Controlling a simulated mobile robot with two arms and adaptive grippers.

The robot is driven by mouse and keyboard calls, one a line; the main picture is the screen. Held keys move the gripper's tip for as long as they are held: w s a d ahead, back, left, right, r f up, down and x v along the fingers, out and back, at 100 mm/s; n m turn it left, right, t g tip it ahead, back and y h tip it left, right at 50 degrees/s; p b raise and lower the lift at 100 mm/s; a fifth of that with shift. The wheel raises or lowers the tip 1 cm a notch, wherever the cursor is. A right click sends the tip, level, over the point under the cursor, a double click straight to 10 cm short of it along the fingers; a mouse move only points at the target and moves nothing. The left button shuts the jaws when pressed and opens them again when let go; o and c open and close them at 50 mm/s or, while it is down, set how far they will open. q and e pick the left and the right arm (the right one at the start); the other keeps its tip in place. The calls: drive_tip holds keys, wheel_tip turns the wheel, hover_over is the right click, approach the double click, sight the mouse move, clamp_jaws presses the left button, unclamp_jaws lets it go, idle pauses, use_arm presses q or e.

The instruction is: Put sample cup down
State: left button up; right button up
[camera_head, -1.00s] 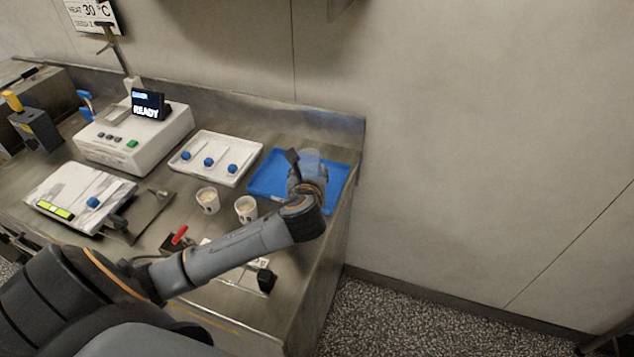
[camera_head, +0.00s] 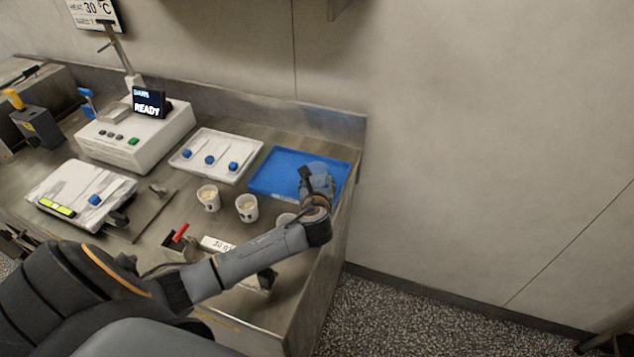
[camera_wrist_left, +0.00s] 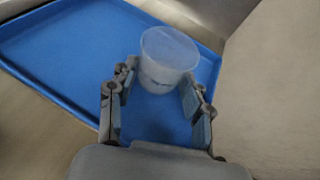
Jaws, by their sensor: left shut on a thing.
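My left gripper (camera_wrist_left: 157,105) is shut on the sample cup (camera_wrist_left: 168,58), a translucent, pale cup held between its two fingers. The cup is over the blue tray (camera_wrist_left: 60,45) in the left wrist view. In the head view, the cup (camera_head: 318,170) shows above the right part of the blue tray (camera_head: 280,160), partly hidden by my wrist. I cannot tell whether the cup's base touches the tray. My right gripper is not in view.
Two white cups (camera_head: 208,198) (camera_head: 246,208) stand left of my wrist, and another is partly hidden behind it. A white tray with blue-knobbed tools (camera_head: 215,157) lies left of the blue tray. A white machine (camera_head: 135,135) reads READY. The steel counter ends at the right.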

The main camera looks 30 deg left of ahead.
use_arm(q)
drive_tip(key=shift+f, duration=0.15)
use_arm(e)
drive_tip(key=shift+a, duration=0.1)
use_arm(q)
drive_tip(key=o, duration=1)
drive_tip(key=shift+o, duration=0.9)
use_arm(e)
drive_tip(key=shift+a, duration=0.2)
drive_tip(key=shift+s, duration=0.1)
use_arm(q)
drive_tip(key=shift+r, duration=0.2)
drive_tip(key=v, duration=1.2)
drive_tip(key=shift+f, duration=0.1)
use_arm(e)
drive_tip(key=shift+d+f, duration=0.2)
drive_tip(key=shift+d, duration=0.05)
